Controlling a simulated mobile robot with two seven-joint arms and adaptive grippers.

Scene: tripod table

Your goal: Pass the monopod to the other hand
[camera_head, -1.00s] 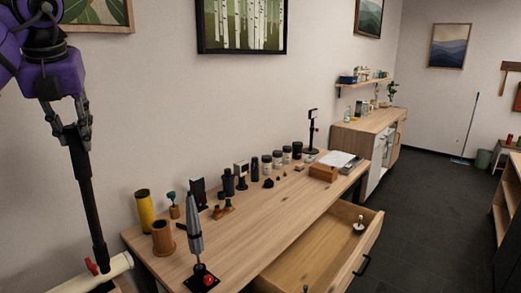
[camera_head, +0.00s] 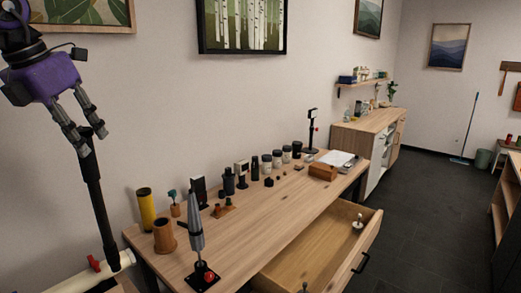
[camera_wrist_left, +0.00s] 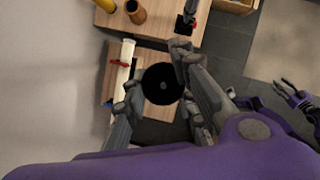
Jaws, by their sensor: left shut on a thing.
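The monopod (camera_head: 97,200) is a long black pole, tilted slightly from upright, at the left of the head view. My left gripper (camera_head: 92,141) is shut on its upper end. In the left wrist view I look down along the monopod and see its round black end (camera_wrist_left: 163,83) by the fingers of the left gripper (camera_wrist_left: 155,68). The lower end runs down beside a cream tube with a red clamp (camera_head: 94,264); I cannot tell if they touch. My right gripper (camera_wrist_left: 281,87) shows small at the right of the wrist view, fingers apart and empty.
A wooden table (camera_head: 258,222) carries a yellow cylinder (camera_head: 146,209), a brown cup (camera_head: 164,236), a grey pointed stand (camera_head: 197,240) and several dark jars. Its open drawer (camera_head: 320,250) juts out in front. The floor to the right (camera_head: 430,220) is clear.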

